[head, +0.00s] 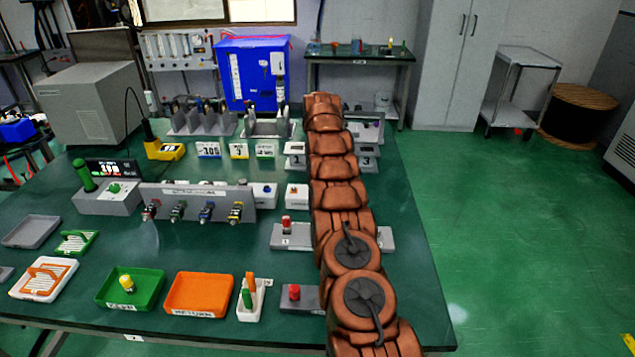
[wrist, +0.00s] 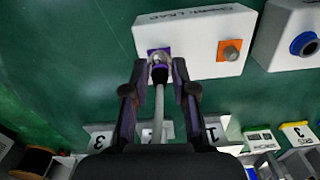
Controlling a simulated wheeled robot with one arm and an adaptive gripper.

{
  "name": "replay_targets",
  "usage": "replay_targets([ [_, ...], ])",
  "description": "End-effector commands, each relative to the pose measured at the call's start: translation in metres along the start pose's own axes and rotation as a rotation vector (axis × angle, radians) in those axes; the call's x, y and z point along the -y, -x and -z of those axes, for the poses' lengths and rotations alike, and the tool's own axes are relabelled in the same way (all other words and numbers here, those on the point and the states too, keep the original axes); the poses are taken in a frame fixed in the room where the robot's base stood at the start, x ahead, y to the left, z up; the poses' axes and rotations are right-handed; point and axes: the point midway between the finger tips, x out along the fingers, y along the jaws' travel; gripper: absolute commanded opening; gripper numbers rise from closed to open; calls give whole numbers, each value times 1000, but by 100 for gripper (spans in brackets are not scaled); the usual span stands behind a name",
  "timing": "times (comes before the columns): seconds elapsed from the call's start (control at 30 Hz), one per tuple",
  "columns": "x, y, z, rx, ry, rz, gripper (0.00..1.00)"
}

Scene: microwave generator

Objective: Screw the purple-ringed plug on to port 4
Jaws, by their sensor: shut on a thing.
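In the wrist view, my gripper (wrist: 160,72) is shut on a plug (wrist: 159,74) with a dark body and a pale cable running back toward my wrist. The plug's front end is at a metal port (wrist: 158,54) on a purple square, on a white box (wrist: 194,28). It looks lined up and touching, but I cannot tell how far it is screwed on. The plug's ring is mostly hidden by the fingers, and no number 4 is legible. In the head view my brown arm hides the gripper and plug.
A port on an orange square (wrist: 229,50) sits right of the purple one. A box with a blue-ringed port (wrist: 304,44) stands farther right. In the head view, a grey panel with several coloured connectors (head: 197,203) and several trays, including an orange one (head: 199,295), occupy the green table.

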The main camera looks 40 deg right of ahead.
Motion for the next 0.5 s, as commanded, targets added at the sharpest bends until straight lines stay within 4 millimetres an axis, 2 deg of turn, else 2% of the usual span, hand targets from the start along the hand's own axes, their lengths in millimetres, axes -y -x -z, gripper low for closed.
replay_targets([
  [0.5,0,0,0,1,479,0,0],
])
